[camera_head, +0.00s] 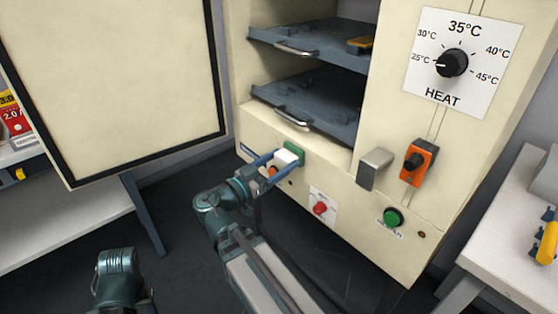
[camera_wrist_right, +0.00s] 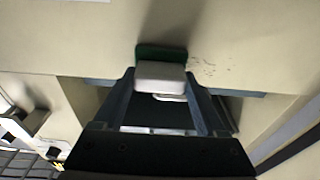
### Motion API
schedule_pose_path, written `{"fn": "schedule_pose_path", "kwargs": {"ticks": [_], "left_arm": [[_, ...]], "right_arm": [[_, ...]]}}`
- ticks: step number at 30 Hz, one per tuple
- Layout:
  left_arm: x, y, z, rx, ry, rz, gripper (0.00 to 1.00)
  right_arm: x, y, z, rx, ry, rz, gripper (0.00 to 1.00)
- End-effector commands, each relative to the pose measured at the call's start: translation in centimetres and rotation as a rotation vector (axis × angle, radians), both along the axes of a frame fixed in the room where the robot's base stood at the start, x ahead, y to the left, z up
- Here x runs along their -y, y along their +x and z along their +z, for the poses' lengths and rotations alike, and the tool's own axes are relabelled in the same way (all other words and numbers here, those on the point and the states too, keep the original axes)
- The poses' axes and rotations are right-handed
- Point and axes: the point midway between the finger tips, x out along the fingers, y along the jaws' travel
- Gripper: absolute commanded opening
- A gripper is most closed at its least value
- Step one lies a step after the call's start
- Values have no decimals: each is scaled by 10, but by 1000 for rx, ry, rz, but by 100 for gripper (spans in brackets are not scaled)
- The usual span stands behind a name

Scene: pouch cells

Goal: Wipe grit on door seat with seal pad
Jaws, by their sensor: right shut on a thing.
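My right gripper (camera_head: 268,164) is shut on the seal pad (camera_head: 287,157), a white block with a green face. The pad is at the cabinet's cream front below the lower shelf, on the door seat (camera_head: 330,168). In the right wrist view, the pad (camera_wrist_right: 160,76) sits between the fingers with its green side toward the cream surface; exact contact is hard to tell. Grit (camera_wrist_right: 203,68) shows as small dark specks just right of the pad. The door (camera_head: 110,80) stands open at left with a black seal round its edge. My left gripper is out of view.
Two grey shelves with handles (camera_head: 295,48) (camera_head: 292,117) fill the cabinet. A metal latch (camera_head: 374,168), orange switch (camera_head: 418,162), red button (camera_head: 320,208) and green button (camera_head: 393,217) sit on its front. White tables stand at both sides.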

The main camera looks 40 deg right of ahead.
Motion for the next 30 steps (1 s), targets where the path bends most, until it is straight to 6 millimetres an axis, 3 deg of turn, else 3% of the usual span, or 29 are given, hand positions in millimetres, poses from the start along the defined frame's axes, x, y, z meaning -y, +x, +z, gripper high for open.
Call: {"fn": "schedule_pose_path", "kwargs": {"ticks": [7,18,30], "left_arm": [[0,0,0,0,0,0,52],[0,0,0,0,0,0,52],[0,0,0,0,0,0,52]], "right_arm": [[1,8,1,0,-3,0,30],[-3,38,0,0,-1,1,30],[-5,47,0,0,-1,1,30]]}}
